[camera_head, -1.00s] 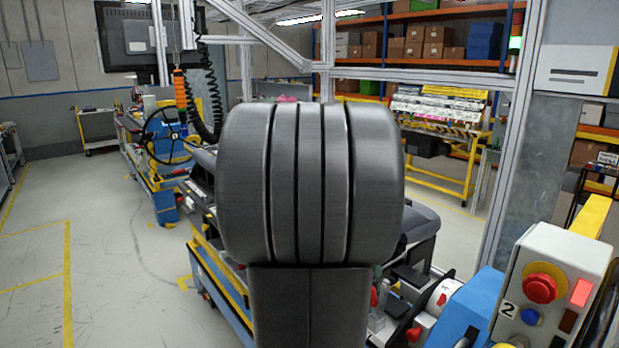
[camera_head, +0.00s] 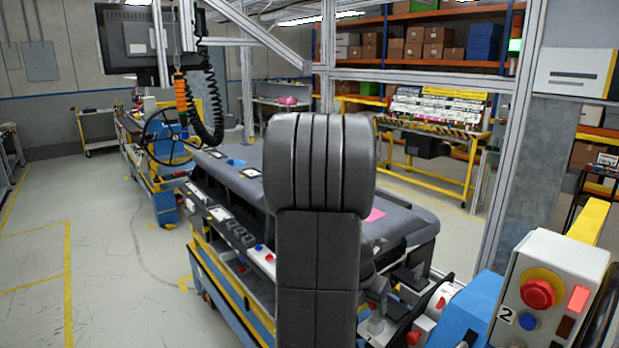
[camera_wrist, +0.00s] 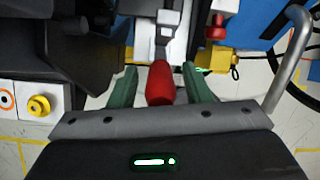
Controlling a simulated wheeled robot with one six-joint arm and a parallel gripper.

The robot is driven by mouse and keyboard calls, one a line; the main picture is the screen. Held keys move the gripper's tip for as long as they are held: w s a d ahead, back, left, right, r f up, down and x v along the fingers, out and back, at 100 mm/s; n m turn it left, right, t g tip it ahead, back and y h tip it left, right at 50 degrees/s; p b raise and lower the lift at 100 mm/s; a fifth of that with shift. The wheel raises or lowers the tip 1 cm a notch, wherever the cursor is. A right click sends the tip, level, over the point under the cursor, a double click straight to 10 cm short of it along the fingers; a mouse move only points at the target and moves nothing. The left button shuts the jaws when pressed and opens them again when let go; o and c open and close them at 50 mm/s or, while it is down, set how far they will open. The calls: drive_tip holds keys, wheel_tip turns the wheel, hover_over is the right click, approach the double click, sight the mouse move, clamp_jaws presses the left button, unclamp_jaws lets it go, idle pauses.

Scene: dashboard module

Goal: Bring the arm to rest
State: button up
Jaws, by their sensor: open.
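My gripper (camera_wrist: 160,72) shows in the wrist view with its two green fingers spread apart. A red handle (camera_wrist: 160,84) lies in the gap between the fingers, with visible space on both sides, so the fingers do not appear to grip it. I cannot tell how far below the fingertips it is. My dark arm stands upright in the middle of the head view and hides part of the dashboard module (camera_head: 222,170) behind it. My gripper is hidden in the head view.
A control box with a red button (camera_head: 537,293) stands close at the right. A metal frame post (camera_head: 508,150) rises behind it. A steering wheel (camera_head: 167,136) and an orange hanging tool (camera_head: 180,95) are at the left. The floor (camera_head: 110,270) at the left is clear.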

drive_tip(key=shift+s+a+f+t+h, duration=0.15)
drive_tip(key=shift+a+f+t+h, duration=0.05)
drive_tip(key=shift+t+h, duration=0.1)
drive_tip(key=shift+s+a+f+t+h, duration=0.3)
drive_tip(key=shift+t+h, duration=0.2)
drive_tip(key=shift+h, duration=0.2)
drive_tip(key=shift+a+f+h+b, duration=0.2)
drive_tip(key=shift+h+b, duration=0.1)
drive_tip(key=shift+b, duration=0.2)
